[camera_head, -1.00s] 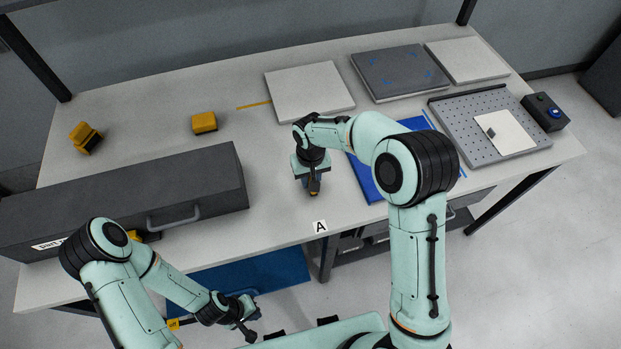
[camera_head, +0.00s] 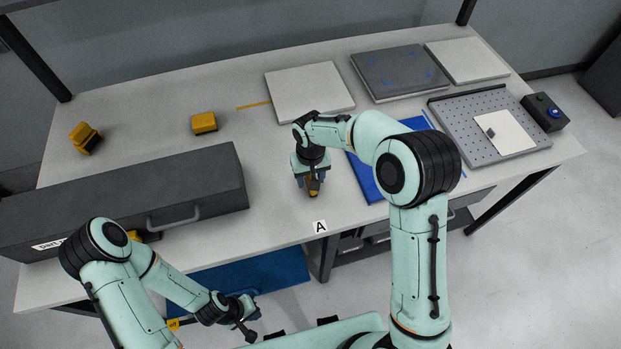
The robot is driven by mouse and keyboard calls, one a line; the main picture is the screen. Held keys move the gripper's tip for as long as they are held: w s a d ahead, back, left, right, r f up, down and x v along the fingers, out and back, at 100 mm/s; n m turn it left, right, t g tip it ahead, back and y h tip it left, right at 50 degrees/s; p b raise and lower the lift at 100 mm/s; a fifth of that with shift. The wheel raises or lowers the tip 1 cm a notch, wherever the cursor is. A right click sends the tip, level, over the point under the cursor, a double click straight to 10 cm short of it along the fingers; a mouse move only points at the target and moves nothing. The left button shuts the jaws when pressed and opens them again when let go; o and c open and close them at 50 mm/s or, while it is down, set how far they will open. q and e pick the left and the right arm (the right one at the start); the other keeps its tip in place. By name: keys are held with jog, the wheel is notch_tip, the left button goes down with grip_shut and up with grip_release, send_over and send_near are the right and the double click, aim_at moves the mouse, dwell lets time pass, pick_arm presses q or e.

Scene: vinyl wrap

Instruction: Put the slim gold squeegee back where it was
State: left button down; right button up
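A small gold piece (camera_head: 313,190), which looks like the gold squeegee, shows between the fingers of my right gripper (camera_head: 313,183). That gripper points down over the front middle of the table, behind the label A. It appears shut on the piece; the arm hides much of it, and I cannot tell whether it touches the table. My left gripper (camera_head: 245,318) is low at the front, off the table edge, with nothing visible in it; its finger gap is unclear. Other yellow blocks are a single one (camera_head: 204,122) and a stacked pair (camera_head: 85,138) at the back left.
A long dark box (camera_head: 120,200) with a handle fills the front left. A blue sheet (camera_head: 367,180) lies partly behind my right arm. The table around label A (camera_head: 320,226) is clear.

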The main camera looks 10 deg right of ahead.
notch_tip(320, 180, up, 11)
jog(key=shift+p, duration=0.35)
dwell(0.4)
